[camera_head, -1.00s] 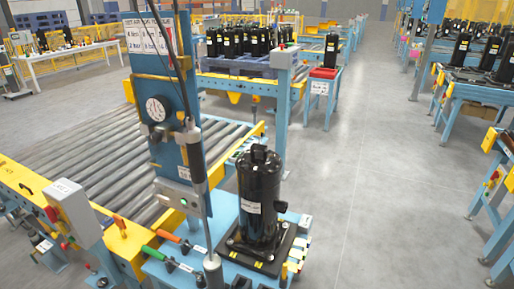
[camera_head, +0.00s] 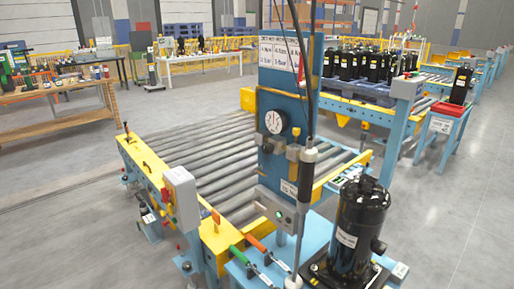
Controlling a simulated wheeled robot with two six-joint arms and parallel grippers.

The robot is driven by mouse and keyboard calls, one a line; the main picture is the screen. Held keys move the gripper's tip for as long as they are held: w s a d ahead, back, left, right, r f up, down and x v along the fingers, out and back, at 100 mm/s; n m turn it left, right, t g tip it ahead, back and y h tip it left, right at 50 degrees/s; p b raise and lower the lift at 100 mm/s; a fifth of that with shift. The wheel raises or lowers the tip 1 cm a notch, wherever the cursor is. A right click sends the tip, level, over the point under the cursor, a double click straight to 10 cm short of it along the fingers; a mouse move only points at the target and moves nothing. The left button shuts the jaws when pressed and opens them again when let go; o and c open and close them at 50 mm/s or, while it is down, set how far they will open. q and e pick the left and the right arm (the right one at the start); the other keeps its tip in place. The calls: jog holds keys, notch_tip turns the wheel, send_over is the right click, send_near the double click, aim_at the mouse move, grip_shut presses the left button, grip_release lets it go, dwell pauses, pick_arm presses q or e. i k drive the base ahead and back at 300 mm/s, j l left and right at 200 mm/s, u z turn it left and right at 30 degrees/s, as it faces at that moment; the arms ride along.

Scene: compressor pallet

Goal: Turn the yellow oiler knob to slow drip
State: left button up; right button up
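A blue upright panel (camera_head: 268,105) carries a round white pressure gauge (camera_head: 274,121) and a white printed sign (camera_head: 281,54). Small yellow fittings (camera_head: 293,152) sit below and right of the gauge; I cannot tell which of them is the oiler knob or how it is set. A grey control box (camera_head: 286,211) with a green button is lower on the panel. A hanging dark tool with a grey sleeve (camera_head: 307,158) and its cable pass in front of the panel's right side. Neither of my grippers is in view.
A black compressor (camera_head: 360,225) stands on the blue bench at lower right, beside green and orange handled tools (camera_head: 258,244). A roller conveyor (camera_head: 215,160) with yellow rails lies left of the panel.

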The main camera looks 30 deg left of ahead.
aim_at(296, 130)
jog(key=u, duration=0.85)
